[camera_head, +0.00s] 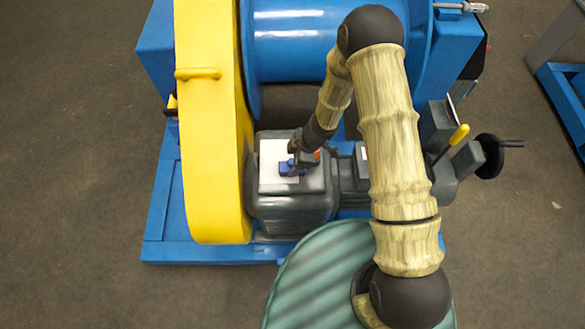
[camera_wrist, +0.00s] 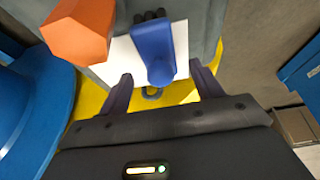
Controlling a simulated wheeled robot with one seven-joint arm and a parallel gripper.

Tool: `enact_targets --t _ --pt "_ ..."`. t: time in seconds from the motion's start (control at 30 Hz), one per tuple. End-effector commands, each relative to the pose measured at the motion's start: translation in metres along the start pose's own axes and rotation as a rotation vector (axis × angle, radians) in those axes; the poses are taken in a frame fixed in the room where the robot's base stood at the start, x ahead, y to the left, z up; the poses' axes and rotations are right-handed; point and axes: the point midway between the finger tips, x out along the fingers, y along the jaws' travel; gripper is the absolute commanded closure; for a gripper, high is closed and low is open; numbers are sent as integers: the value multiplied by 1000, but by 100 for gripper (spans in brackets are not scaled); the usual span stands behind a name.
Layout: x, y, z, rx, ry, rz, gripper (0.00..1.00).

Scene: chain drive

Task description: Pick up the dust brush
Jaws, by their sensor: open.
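The dust brush (camera_wrist: 153,45) has a blue handle and dark bristles at its far end in the wrist view. It lies over a white sheet on top of the grey motor housing. In the head view a small blue part of the brush (camera_head: 288,168) shows beside my gripper. My gripper (camera_wrist: 160,70) is open, with one finger on each side of the handle's near end in the wrist picture. I cannot tell whether the fingers touch it or how far above it they are. In the head view my gripper (camera_head: 301,160) is small and partly hidden by its own wrist.
The white sheet (camera_head: 272,178) lies on the grey housing (camera_head: 290,212). A tall yellow guard (camera_head: 213,130) stands left, and a big blue drum (camera_head: 290,45) behind. An orange block-like thing (camera_wrist: 78,32) is close on the left. A yellow-knobbed lever (camera_head: 459,134) and black handwheel (camera_head: 488,156) stand right.

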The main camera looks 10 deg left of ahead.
Motion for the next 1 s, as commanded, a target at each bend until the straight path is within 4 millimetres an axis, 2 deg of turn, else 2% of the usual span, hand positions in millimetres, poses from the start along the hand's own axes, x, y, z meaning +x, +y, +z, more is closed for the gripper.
enact_targets --t 0.03,0.2,0.73,1.0 --pt "12 -2 0 1 1 -3 35" --pt "26 0 0 0 0 -1 35" --pt "25 0 -1 0 0 0 35" --pt "25 0 0 0 0 0 85"
